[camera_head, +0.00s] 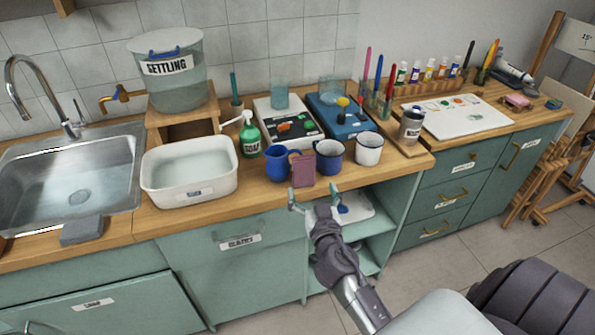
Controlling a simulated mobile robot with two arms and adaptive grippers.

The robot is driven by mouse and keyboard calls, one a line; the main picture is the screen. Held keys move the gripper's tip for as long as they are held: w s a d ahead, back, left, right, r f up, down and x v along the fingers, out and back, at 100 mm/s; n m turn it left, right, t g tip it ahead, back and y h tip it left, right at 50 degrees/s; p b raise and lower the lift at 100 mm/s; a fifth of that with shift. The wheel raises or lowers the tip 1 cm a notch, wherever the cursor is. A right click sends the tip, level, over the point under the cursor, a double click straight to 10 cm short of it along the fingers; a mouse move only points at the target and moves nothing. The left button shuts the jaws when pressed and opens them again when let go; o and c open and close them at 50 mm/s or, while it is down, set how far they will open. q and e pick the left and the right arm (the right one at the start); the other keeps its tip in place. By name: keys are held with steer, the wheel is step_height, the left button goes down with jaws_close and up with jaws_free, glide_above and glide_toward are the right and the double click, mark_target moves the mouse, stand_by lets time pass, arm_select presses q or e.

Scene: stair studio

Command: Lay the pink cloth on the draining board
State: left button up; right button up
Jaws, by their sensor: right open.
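A dusky pink piece (302,170), which looks like the pink cloth, stands or hangs at the counter's front edge between the blue mugs; I cannot tell what supports it. My right gripper (314,197) is open and empty, its two fingers spread just below and in front of the pink piece, apart from it in the picture. No separate draining board is clear to me; the steel sink (62,190) is at the left. My left gripper is out of view.
An open shelf (345,262) lies below.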

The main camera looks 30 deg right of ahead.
mark_target(305, 163)
steer(key=x, duration=0.4)
steer(key=shift+w+p, duration=0.2)
steer(key=shift+p, duration=0.15)
steer(key=shift+w, duration=0.2)
steer(key=shift+w+d+r, duration=0.15)
steer(key=shift+w+d, duration=0.05)
steer(key=p+x, duration=0.2)
steer(key=x, duration=0.2)
steer(key=shift+w+d, duration=0.3)
steer(key=shift+s+r, duration=0.1)
steer(key=shift+c, duration=0.9)
steer(key=c, duration=1)
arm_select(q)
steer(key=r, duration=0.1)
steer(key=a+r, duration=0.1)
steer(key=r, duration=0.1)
